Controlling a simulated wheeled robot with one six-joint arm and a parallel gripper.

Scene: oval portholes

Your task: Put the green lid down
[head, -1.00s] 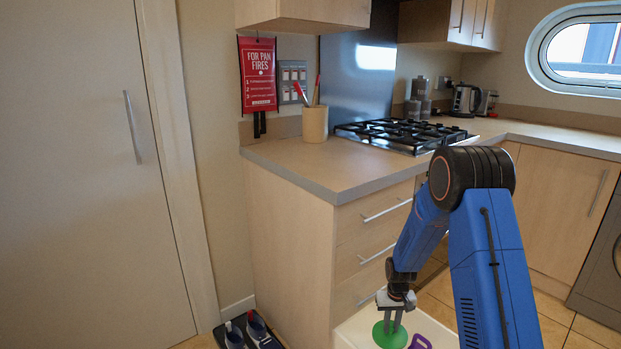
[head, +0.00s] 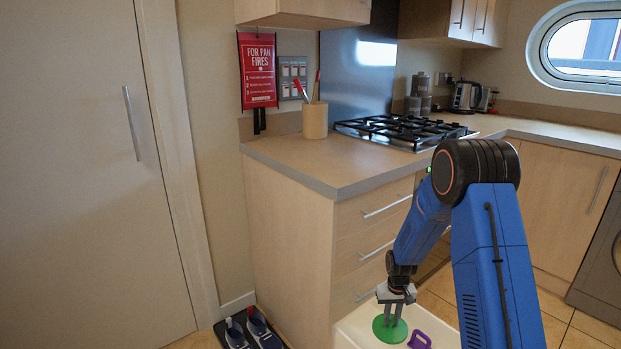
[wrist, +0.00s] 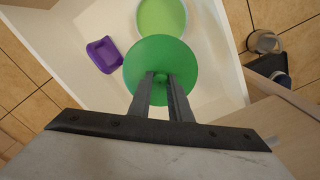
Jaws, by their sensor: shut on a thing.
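The green lid (wrist: 160,56) is a round disc with a small knob at its middle. My gripper (wrist: 161,80) is shut on the lid's knob in the wrist view. In the head view the lid (head: 390,329) hangs beneath my gripper (head: 392,318), over a white box. A light green round thing (wrist: 161,17) lies in the box, partly hidden behind the lid. I cannot tell whether the lid touches anything below it.
The white box (wrist: 228,50) has raised walls around the lid. A purple item (wrist: 104,55) lies in it to the left. Shoes (head: 246,330) lie on a dark tray beside the drawer cabinet (head: 290,245). Tiled floor surrounds the box.

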